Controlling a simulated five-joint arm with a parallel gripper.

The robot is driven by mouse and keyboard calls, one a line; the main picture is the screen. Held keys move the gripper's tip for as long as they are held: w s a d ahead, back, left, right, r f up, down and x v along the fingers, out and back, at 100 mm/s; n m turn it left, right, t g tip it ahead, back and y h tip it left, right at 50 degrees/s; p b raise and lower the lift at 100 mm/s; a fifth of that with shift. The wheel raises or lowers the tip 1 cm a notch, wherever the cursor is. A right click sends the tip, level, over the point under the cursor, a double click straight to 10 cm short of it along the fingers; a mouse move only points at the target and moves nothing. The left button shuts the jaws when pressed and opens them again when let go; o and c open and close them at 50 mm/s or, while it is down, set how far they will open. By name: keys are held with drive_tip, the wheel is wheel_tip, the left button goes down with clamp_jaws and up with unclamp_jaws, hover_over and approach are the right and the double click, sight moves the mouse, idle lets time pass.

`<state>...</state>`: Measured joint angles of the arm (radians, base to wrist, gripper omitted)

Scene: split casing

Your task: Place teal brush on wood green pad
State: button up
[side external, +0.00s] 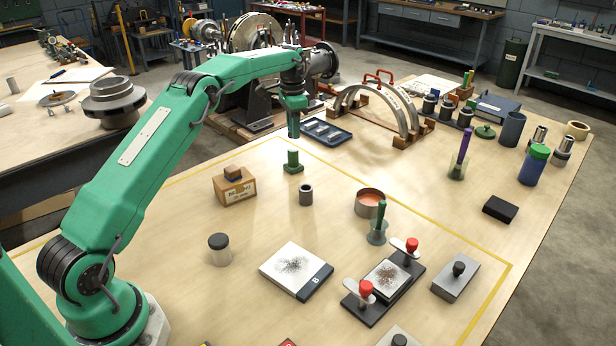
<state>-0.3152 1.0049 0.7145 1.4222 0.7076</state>
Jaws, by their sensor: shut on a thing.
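My gripper (293,108) points straight down in the upper middle of the side external view. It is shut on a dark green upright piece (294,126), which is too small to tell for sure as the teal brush. Below it, clear of its lower end, a small green block with a flat green base (293,166) stands on the wooden table. A dark green-handled tool (380,214) stands in a clear cup right of centre. I cannot tell which green thing is the wood green pad.
A blue-grey tray (327,133) and an arched metal frame (375,112) lie behind. A white pad (293,268) and red-knobbed fixture (384,288) lie in front.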

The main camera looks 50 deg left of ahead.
sight(293, 149)
drive_tip(key=shift+w+a+f, duration=0.1)
drive_tip(key=shift+a+f, duration=0.05)
drive_tip(key=shift+a, duration=0.2)
drive_tip(key=shift+f, duration=0.1)
drive_tip(key=shift+f, duration=1.95)
drive_tip(key=shift+f, duration=0.1)
drive_tip(key=o, duration=1)
